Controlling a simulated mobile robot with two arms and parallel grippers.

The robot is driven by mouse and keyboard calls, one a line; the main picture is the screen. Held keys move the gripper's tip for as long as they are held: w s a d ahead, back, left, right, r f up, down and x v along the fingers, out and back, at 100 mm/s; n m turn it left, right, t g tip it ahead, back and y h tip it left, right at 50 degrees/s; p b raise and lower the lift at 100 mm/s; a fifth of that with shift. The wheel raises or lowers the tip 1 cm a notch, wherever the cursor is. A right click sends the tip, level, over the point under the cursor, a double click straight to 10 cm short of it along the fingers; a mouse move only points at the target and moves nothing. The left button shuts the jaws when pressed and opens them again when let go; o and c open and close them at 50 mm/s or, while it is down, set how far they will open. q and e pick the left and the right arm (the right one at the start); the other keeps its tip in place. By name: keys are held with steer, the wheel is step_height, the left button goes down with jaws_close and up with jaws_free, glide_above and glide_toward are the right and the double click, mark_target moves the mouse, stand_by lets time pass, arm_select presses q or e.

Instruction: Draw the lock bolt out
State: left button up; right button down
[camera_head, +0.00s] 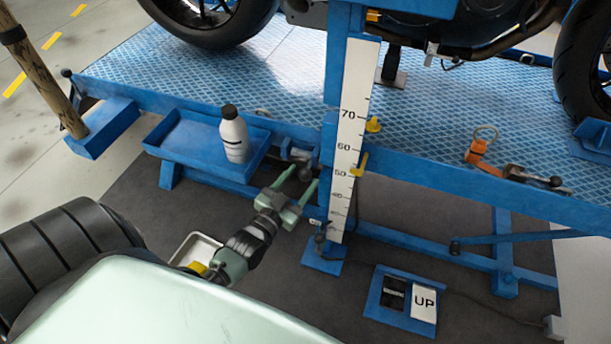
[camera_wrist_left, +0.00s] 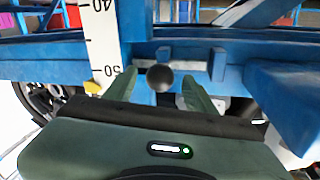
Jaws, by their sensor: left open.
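The lock bolt shows as a dark round knob (camera_head: 306,173) on a grey metal housing beside the blue post, at the lift table's front edge. In the left wrist view the knob (camera_wrist_left: 160,78) sits in the gap between my finger pads, with the blue-grey bracket behind it. My left gripper (camera_head: 297,181) is open, its two green fingers pointing at the bolt from the near side. The fingers lie either side of the knob in the picture; a clear gap shows on each side. How deep the knob sits between them is hard to tell. My right gripper is out of view.
A white scale (camera_head: 353,130) with yellow pointers stands on the post just right of the gripper. A blue side tray (camera_head: 180,139) with a bottle (camera_head: 234,135) is to the left. A pedal box marked UP (camera_head: 424,305) lies on the floor. A motorcycle stands on the table.

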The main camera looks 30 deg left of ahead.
mark_target(308, 166)
arm_select(q)
steer(key=shift+w, duration=1.25)
jaws_close()
stand_by(0.5)
